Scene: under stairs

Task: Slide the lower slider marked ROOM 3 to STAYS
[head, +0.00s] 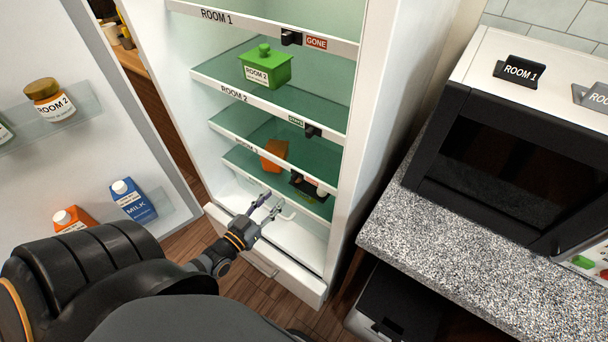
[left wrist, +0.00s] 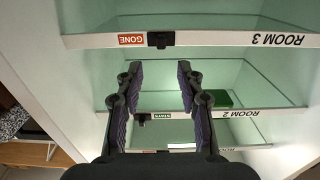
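The ROOM 3 strip, the lowest labelled shelf edge in the fridge, shows upside down in the left wrist view (left wrist: 220,39). Its black slider (left wrist: 161,40) sits between the ROOM 3 label (left wrist: 277,39) and a red GONE plate (left wrist: 132,40), which is uncovered. No STAYS plate shows on this strip. In the head view the slider area is small and dark. My left gripper (head: 271,207) is open and empty, in front of the fridge's lower part. In the left wrist view its fingers (left wrist: 159,72) are apart, below the strip in the picture, touching nothing visible. My right gripper is not in view.
The ROOM 2 slider (head: 312,130) has STAYS showing beside it; the ROOM 1 slider (head: 291,37) has GONE. A green box (head: 265,70) and an orange container (head: 273,154) stand on shelves. The open fridge door (head: 85,165) is left, a granite counter (head: 460,255) right.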

